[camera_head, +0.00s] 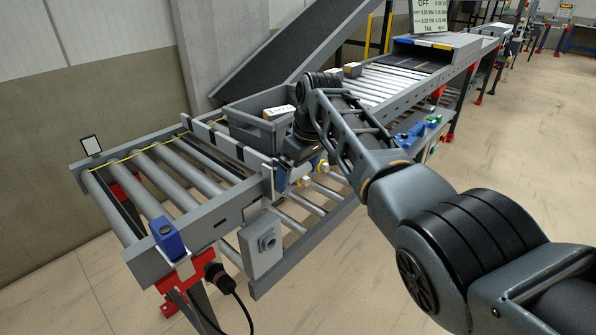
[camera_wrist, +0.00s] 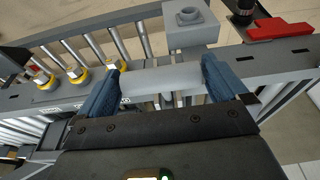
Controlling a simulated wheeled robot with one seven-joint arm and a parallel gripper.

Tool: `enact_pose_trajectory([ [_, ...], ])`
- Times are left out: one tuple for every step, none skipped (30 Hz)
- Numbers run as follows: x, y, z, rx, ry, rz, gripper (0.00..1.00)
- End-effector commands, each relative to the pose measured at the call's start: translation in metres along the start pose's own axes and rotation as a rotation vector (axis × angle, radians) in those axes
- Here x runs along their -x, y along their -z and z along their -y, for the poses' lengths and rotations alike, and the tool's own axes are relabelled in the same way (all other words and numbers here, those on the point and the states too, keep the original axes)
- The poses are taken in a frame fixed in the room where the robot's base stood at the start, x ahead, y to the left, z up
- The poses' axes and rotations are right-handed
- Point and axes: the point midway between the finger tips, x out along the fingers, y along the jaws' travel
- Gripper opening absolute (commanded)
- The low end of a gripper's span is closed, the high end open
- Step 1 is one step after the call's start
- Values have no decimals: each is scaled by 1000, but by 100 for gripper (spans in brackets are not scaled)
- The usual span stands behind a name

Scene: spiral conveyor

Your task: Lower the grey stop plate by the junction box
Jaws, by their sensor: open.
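The grey junction box (camera_head: 262,240) hangs on the near side rail of the roller conveyor; it also shows at the top of the wrist view (camera_wrist: 190,25). A pale grey plate (camera_wrist: 160,79) lies between my blue fingers in the wrist view, beside the rail near the box; I take it for the stop plate. My gripper (camera_wrist: 162,68) is open around it, with contact unclear. In the head view, my gripper (camera_head: 300,178) is low by the near rail, and my wrist hides part of this spot. A grey bar (camera_head: 222,138) crosses the rollers in front of a tote.
The grey tote (camera_head: 255,130) stands on the conveyor and holds a small carton (camera_head: 279,111). Yellow-ringed fittings (camera_wrist: 76,72) line the rail. The rollers (camera_head: 155,177) at the left end are bare.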

Motion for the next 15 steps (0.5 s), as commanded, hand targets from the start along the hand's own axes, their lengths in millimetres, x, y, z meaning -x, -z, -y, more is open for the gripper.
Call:
enact_pose_trajectory([
  [5, 1, -1, 0, -2, -3, 100],
  [8, 0, 0, 0, -1, -3, 100],
  [14, 1, -1, 0, -2, -4, 100],
  [18, 0, 0, 0, -2, -4, 100],
  [23, 0, 0, 0, -2, -4, 100],
  [30, 0, -1, 0, -2, -4, 100],
  [35, 1, -1, 1, -3, -5, 100],
  [40, 1, -1, 1, -2, -5, 100],
  [46, 1, -1, 1, -3, -6, 100],
  [51, 0, -1, 0, -3, -5, 100],
  [55, 1, -1, 0, -3, -6, 100],
  [60, 1, -1, 0, -2, -5, 100],
  [64, 1, -1, 0, -2, -5, 100],
  [66, 1, -1, 0, -2, -6, 100],
  [70, 1, -1, 0, -2, -6, 100],
])
